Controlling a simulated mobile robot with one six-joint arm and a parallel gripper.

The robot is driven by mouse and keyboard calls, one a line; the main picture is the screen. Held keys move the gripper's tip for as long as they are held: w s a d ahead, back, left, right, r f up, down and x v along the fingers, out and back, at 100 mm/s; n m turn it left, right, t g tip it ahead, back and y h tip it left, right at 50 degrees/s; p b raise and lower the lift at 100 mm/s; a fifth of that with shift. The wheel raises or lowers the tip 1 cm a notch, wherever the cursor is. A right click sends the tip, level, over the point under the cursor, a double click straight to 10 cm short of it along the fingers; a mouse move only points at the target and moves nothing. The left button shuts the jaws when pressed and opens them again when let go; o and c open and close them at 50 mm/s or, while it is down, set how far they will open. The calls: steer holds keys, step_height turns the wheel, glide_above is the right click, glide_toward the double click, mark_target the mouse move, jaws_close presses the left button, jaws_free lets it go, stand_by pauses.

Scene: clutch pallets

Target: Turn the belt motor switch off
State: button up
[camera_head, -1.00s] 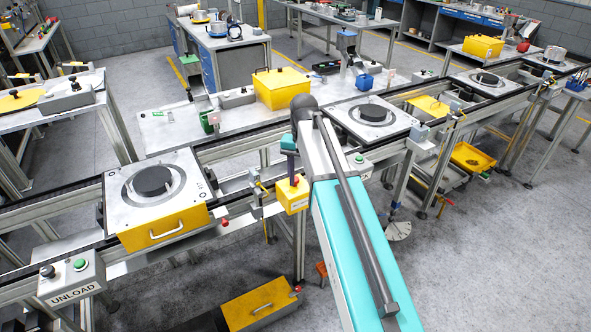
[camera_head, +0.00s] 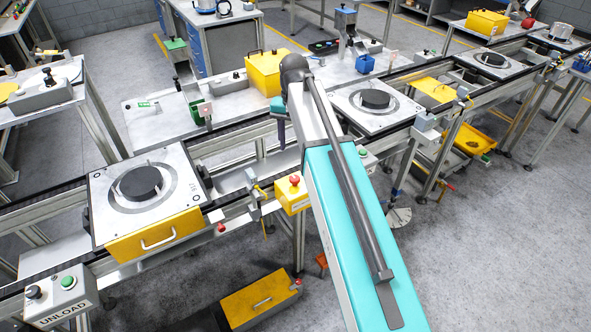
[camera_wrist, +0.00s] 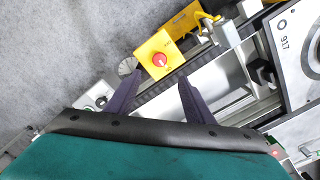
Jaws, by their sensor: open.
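No control in view can be read as the belt motor switch. A yellow box with a red mushroom button (camera_head: 293,194) is mounted at the conveyor's near side; it also shows in the wrist view (camera_wrist: 158,55). A grey box with a green button is partly behind my arm (camera_head: 365,160). A grey UNLOAD box (camera_head: 61,300) with a black knob and a green button stands at lower left. My gripper (camera_wrist: 160,75) is open and empty, its dark fingers apart, with the yellow box just beyond the tips in the wrist view. In the head view, one finger (camera_head: 281,132) shows above the conveyor.
A pallet with a black disc (camera_head: 146,240) sits on the belt at left, another pallet (camera_head: 350,116) right of my arm. A yellow case (camera_head: 268,88) stands behind. Open floor lies at front right.

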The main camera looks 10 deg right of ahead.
stand_by(0.3)
steer(key=b, duration=0.4)
glide_toward(295, 178)
steer(key=shift+f, duration=4.15)
steer(key=c, duration=1)
steer(key=shift+c, duration=0.2)
